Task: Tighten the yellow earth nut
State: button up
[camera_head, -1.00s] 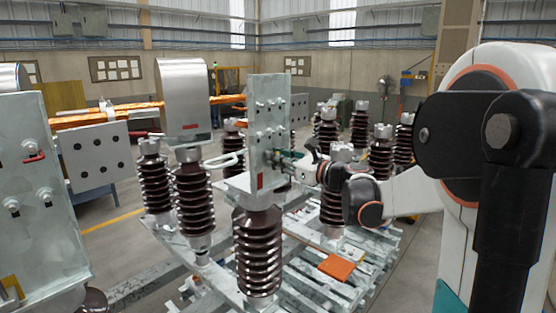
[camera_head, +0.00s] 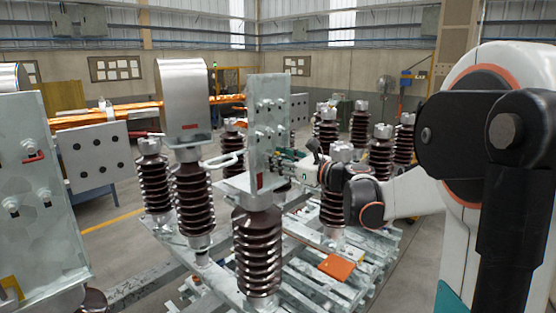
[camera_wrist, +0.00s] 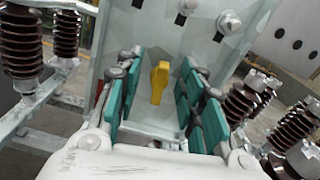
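The yellow earth nut (camera_wrist: 160,82) is a small upright yellow piece with a wing-like shape, in the middle of the wrist view. It sits low on the grey metal plate (camera_wrist: 148,30). My gripper (camera_wrist: 161,68) is open, with teal pads on both sides of the nut and a visible gap on each side. It does not appear to touch the nut. In the head view my gripper (camera_head: 287,157) is at the right face of the upright plate (camera_head: 268,95), above a brown ribbed insulator (camera_head: 258,250). The nut cannot be made out there.
Several bolts stick out of the plate above the nut, one large bolt head (camera_wrist: 229,22) among them. Brown insulators (camera_wrist: 300,120) stand close on the right and left. An orange block (camera_head: 337,267) lies on the pale slatted frame below.

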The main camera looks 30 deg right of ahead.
jog(key=v, duration=1.1)
jog(key=shift+s, duration=0.35)
jog(key=shift+w, duration=0.1)
